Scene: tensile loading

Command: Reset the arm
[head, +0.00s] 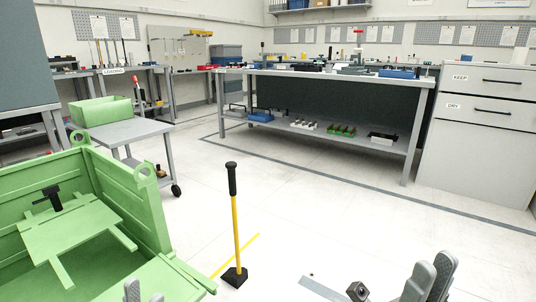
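My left gripper (144,295) shows only its grey fingertips at the bottom edge, in front of the green crate. A gap shows between them, with nothing visible in it. My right gripper (432,280) shows two grey fingers at the bottom right. They overlap from this angle, so its opening cannot be told, and I see no object in it. The rest of both arms is out of view or cut off.
A green crate (155,200) fills the lower left. A yellow-handled tool (237,225) stands upright on the floor beside it. A grey cart (125,132) stands behind the crate. A long workbench (330,76) and drawer cabinet (475,150) stand farther back.

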